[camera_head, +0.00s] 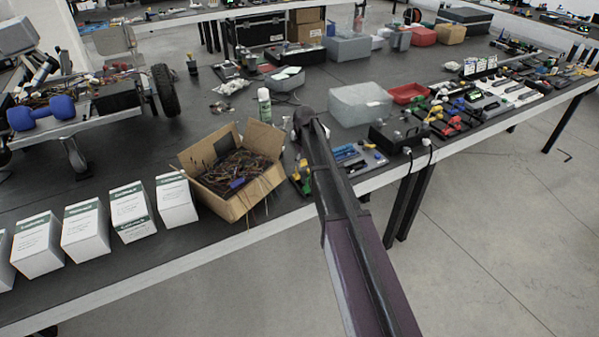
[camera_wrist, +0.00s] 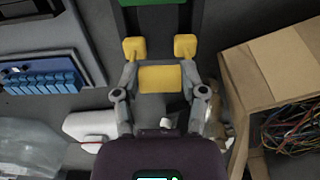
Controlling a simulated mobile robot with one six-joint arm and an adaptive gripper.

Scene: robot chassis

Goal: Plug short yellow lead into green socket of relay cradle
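My gripper (camera_wrist: 160,48) has its two yellow-tipped fingers apart over the bench in the wrist view. A yellow block (camera_wrist: 160,79) shows between the finger links; I cannot tell whether it is a gripper part or the yellow lead. A dark holder (camera_wrist: 157,20) with a green part (camera_wrist: 160,4) lies beyond the fingertips; I cannot tell if it is the relay cradle. In the head view small yellow and green parts (camera_head: 301,178) show left of my arm, near the table's front edge.
An open cardboard box (camera_head: 236,174) of wires stands close beside my arm; its flap shows in the wrist view (camera_wrist: 275,65). A blue terminal block (camera_wrist: 40,82) is on the other side. White boxes (camera_head: 86,230) line the front left. A grey bin (camera_head: 359,103) stands behind.

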